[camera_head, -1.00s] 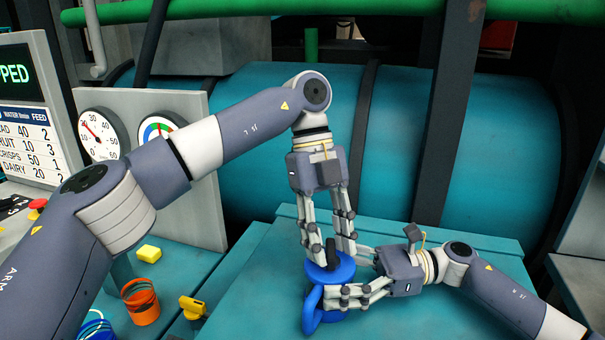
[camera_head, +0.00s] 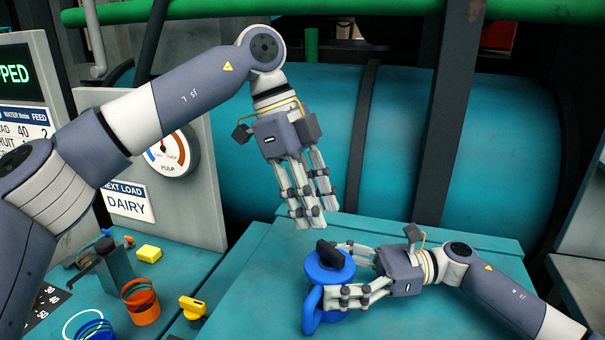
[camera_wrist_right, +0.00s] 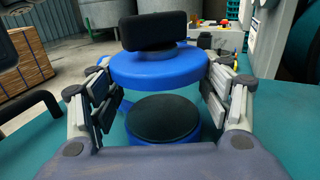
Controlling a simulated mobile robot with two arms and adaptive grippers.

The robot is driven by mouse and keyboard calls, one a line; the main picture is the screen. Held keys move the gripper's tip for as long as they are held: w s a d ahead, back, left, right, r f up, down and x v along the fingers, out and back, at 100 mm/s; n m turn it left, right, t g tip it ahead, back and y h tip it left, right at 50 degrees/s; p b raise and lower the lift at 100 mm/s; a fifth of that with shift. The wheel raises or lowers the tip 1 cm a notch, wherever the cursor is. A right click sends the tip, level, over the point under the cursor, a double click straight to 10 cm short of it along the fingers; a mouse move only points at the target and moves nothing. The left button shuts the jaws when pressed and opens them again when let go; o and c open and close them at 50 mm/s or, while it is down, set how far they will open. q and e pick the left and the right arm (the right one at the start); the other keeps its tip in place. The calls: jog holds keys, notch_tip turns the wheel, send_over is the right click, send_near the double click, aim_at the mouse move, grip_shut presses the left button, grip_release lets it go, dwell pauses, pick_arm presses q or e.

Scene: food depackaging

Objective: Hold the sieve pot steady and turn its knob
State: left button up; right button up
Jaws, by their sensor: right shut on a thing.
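The sieve pot (camera_head: 317,272) stands on the teal table with a blue top, and its blue handle hangs at the lower left. The black bar-shaped knob (camera_head: 329,253) sits on top, lying diagonally. In the right wrist view, the knob (camera_wrist_right: 155,30) is above the blue lid (camera_wrist_right: 158,69), with a blue base holding a dark disc below. My right gripper (camera_head: 336,274) is shut on the pot, its fingers on both sides. My left gripper (camera_head: 312,214) is above the knob and slightly left, apart from it. Its fingers overlap in view, so its opening is unclear.
On the left are a yellow block (camera_head: 149,252), an orange coiled cup (camera_head: 141,301), a yellow piece (camera_head: 192,307) and a blue-rimmed coiled cup (camera_head: 92,328). A gauge panel (camera_head: 205,190) stands behind them. The teal table (camera_head: 430,315) is clear around the pot.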

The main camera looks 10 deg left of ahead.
pick_arm(q)
jog(key=shift+v, duration=2.45)
jog(key=m+t+y, duration=0.1)
jog(key=m+y, duration=0.3)
jog(key=m, duration=0.1)
send_over(331, 248)
jog(key=shift+t, duration=0.3)
notch_tip(331, 248, down, 11)
jog(key=shift+f, duration=0.1)
grip_shut()
